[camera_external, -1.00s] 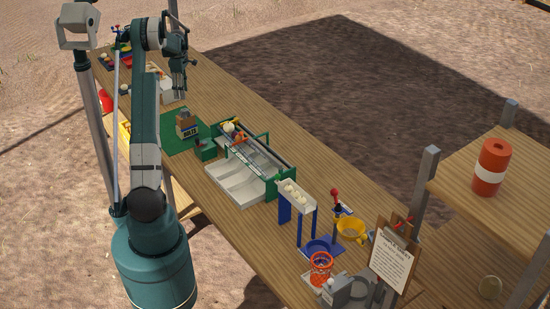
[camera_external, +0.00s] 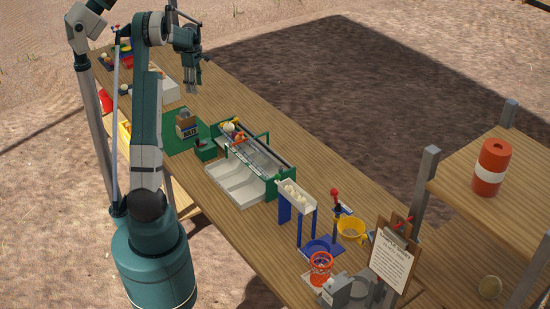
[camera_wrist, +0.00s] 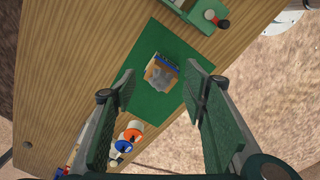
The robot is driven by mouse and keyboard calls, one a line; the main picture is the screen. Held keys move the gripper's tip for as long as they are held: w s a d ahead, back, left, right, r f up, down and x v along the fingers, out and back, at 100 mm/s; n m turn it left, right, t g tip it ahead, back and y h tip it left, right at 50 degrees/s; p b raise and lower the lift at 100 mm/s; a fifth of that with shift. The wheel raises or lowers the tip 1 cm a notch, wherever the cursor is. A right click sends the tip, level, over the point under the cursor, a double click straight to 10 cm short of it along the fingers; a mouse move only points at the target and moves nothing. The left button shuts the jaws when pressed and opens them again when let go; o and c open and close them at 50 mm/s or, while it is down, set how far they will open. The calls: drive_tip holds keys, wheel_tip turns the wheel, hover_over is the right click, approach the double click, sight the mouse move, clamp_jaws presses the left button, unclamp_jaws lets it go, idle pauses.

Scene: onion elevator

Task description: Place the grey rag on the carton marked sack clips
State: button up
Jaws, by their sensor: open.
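A small brown carton (camera_external: 187,130) with a dark printed label stands on a green mat (camera_external: 176,143); the label is too small to read. In the wrist view the carton (camera_wrist: 150,74) lies ahead, between and beyond my fingers. A grey patch (camera_wrist: 161,75) shows at its top, perhaps the grey rag; I cannot tell whether it is in or on the carton. My gripper (camera_external: 194,89) is open and empty, pointing down above the table, apart from the carton and beyond it in the external view. Its two fingers (camera_wrist: 160,70) are spread wide in the wrist view.
A green box (camera_external: 205,150) stands just right of the carton. A green-framed conveyor with white trays (camera_external: 236,184) lies further right. A white box (camera_external: 171,91) stands near the gripper, on its left. Bare wooden table (camera_external: 250,115) runs along the far side.

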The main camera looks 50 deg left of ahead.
drive_tip(key=w+d+r+m+t, duration=0.1)
drive_tip(key=d+r+m, duration=0.35)
drive_tip(key=d, duration=0.85)
drive_tip(key=w+d+r+m+t+y, duration=0.1)
drive_tip(key=d+r+m, duration=0.35)
drive_tip(key=d, duration=0.95)
drive_tip(key=w+d+r+m+t, duration=0.1)
drive_tip(key=d+r+m, duration=0.1)
drive_tip(key=d+r, duration=0.8)
drive_tip(key=s+d+f+m+t, duration=0.1)
drive_tip(key=s+d+m, duration=0.25)
drive_tip(key=d, duration=0.75)
drive_tip(key=s+d+f+m+t, duration=0.1)
drive_tip(key=s+d+m, duration=0.25)
drive_tip(key=d, duration=0.75)
drive_tip(key=s+d+f+m+t, duration=0.1)
drive_tip(key=s+d+f+m, duration=0.1)
drive_tip(key=s+d, duration=0.4)
drive_tip(key=s+d+f+m+h, duration=0.1)
drive_tip(key=s+d+f+m, duration=0.2)
drive_tip(key=s+d, duration=0.3)
drive_tip(key=shift+s+d+m+t, duration=0.3)
drive_tip(key=shift+d+m+t, duration=0.1)
drive_tip(key=shift+d+m, duration=0.4)
drive_tip(key=shift+a+f, duration=0.1)
